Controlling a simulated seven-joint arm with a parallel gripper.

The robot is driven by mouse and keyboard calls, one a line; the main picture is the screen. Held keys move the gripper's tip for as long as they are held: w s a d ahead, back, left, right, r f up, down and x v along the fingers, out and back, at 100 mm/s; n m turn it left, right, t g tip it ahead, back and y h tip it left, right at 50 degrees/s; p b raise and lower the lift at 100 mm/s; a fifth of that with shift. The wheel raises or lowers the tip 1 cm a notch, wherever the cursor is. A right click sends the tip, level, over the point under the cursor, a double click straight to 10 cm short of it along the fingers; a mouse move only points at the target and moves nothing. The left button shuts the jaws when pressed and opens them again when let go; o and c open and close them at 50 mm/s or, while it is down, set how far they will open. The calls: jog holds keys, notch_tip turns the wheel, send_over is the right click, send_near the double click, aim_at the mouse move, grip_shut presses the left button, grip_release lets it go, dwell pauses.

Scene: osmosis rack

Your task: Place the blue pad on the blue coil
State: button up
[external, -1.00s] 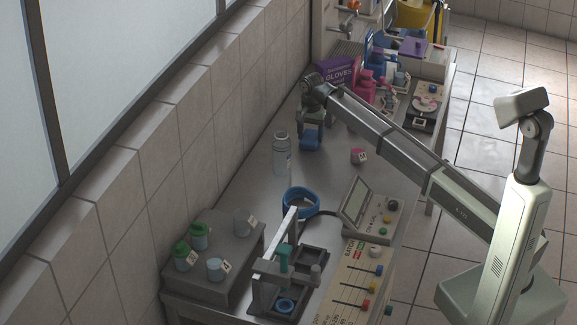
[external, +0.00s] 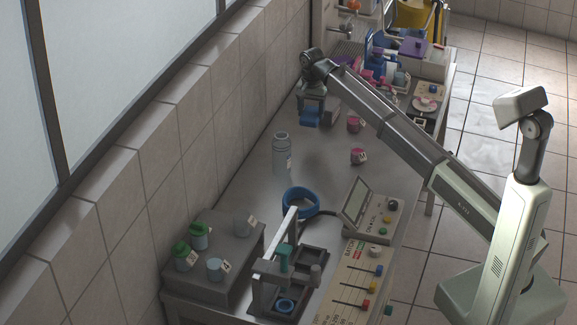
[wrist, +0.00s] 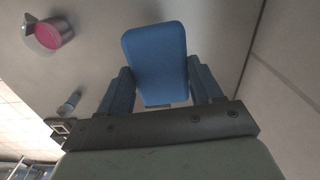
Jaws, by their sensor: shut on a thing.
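In the wrist view the blue pad (wrist: 155,58), a rounded block, is held between the blue-tipped fingers of my gripper (wrist: 160,92). In the external view my gripper (external: 311,107) is near the far left of the bench by the wall, with blue showing at its lower end. The blue coil (external: 287,199) is a thick blue ring on the bench nearer the camera, with a dark cable at its right. My gripper is well apart from it. Its height above the bench is hard to judge.
A clear bottle (external: 282,153) stands between my gripper and the coil. Pink cups (external: 357,156) are to its right. A white-armed stand (external: 262,286) and a control box (external: 371,212) are near the coil. A grey block (external: 214,262) carries several cups.

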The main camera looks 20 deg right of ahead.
notch_tip(320, 180, up, 11)
send_over(300, 196)
notch_tip(300, 196, down, 4)
jog(key=shift+m, duration=0.4)
jog(key=shift+f, duration=5.55)
jog(key=shift+f, duration=0.1)
jog(key=o, duration=1)
